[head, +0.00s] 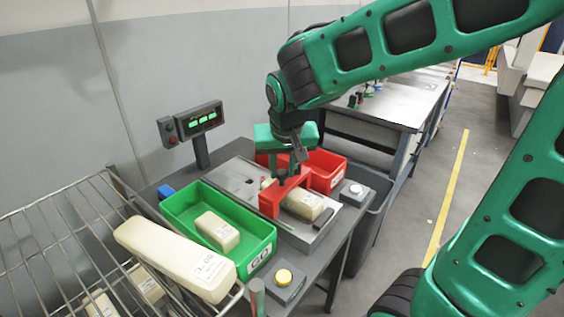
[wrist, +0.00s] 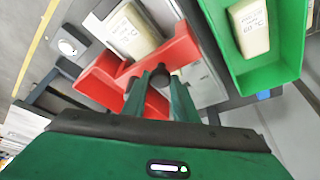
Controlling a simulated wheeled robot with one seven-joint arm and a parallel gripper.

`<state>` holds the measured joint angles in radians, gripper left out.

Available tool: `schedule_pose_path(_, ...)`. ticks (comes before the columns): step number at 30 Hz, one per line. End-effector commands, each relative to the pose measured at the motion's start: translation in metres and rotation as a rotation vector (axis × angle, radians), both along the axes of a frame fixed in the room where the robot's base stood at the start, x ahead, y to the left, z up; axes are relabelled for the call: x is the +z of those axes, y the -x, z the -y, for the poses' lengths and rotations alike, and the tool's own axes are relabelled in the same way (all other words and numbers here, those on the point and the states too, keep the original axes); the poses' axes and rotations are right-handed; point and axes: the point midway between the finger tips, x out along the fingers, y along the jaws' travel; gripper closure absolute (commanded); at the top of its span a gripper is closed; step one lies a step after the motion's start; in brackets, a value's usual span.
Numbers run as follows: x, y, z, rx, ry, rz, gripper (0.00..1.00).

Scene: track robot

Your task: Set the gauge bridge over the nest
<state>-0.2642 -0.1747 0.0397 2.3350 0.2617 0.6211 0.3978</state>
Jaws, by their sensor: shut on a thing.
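The red gauge bridge (head: 270,203) is in my gripper (head: 287,178), above the grey plate of the station. It also shows in the wrist view (wrist: 180,52), under my fingers (wrist: 158,82). A pale labelled block (head: 304,205) lies on the plate, and the bridge crosses over it, with part of the block showing on both sides. The nest itself is mostly hidden by the block and bridge. I cannot tell whether the bridge's feet touch the plate.
A green bin (head: 254,245) with a pale block (head: 217,231) stands left of the plate; a red bin (head: 327,170) stands behind. A wire rack (head: 60,225) holds a long pale block (head: 178,258). A display post (head: 200,150) rises behind. Buttons (head: 284,277) sit at the front.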

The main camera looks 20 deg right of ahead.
Motion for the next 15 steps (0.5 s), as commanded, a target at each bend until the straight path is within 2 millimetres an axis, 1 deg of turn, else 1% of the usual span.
schedule_pose_path(3, 0.0006, 0.0037, -0.0040, 0.010, -0.001, 0.000, 1.00)
schedule_pose_path(14, -0.0006, 0.0070, -0.0028, 0.009, 0.001, -0.006, 1.00)
schedule_pose_path(15, -0.0007, 0.0072, -0.0026, 0.008, 0.000, -0.006, 0.67)
